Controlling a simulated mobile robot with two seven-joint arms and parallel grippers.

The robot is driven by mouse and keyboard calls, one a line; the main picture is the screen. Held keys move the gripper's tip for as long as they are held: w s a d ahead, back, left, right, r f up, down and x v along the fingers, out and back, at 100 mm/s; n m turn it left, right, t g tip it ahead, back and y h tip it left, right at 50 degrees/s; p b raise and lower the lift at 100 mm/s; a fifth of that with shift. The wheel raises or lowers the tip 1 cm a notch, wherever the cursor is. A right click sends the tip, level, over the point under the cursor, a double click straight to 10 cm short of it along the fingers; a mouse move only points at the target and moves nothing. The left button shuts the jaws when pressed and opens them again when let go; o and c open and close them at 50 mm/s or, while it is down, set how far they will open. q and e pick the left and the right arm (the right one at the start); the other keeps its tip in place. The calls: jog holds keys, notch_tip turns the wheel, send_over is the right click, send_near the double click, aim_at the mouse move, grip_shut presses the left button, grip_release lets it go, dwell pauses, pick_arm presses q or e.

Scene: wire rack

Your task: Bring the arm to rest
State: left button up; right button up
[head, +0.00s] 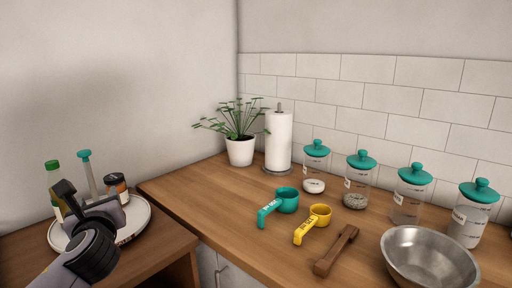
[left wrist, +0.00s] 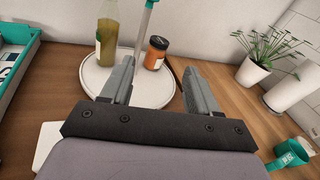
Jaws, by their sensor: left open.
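My left gripper (head: 88,205) comes in from the lower left of the head view. In the left wrist view its two fingers (left wrist: 158,85) stand apart with nothing held between them. Beyond the fingers is a round white tray (left wrist: 92,72); it also shows in the head view (head: 140,216). On the tray are a bottle with a green cap (head: 53,175), an orange jar (head: 117,186) and a thin grey-handled tool with a teal top (head: 86,165). The gripper hides part of the tray in the head view. My right gripper is not in view.
The wooden counter holds a teal measuring cup (head: 287,200), a yellow one (head: 320,215), a brown wooden utensil (head: 335,250) and a metal bowl (head: 428,262). Several teal-lidded jars (head: 357,182), a paper towel roll (head: 278,140) and a potted plant (head: 240,151) stand behind. A teal-edged tray (left wrist: 20,38) lies left.

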pick_arm(q)
jog(key=s+d+f+n+g+h, duration=0.1)
jog(key=s+d+f+n+h, duration=0.2)
jog(key=f, duration=0.5)
jog(key=s+d+f+n+g+h, duration=0.1)
jog(key=s+d+f+n+h, duration=0.15)
jog(key=f, duration=0.55)
jog(key=s+d+f+n+g+h, duration=0.1)
jog(key=s+d+f+n+h, duration=0.2)
jog(key=f, duration=0.5)
jog(key=s+d+f+n+h, duration=0.1)
jog(key=s+d+f+n, duration=0.1)
jog(key=s+f+n, duration=0.4)
jog(key=s+d+f+n+g+h, duration=0.1)
jog(key=s+d+f+n, duration=0.1)
jog(key=s+f+n, duration=0.4)
jog(key=s+n, duration=0.5)
jog(key=s, duration=0.1)
jog(key=shift+s+f+n, duration=0.2)
jog(key=shift+s+n, duration=0.15)
jog(key=shift+s, duration=0.05)
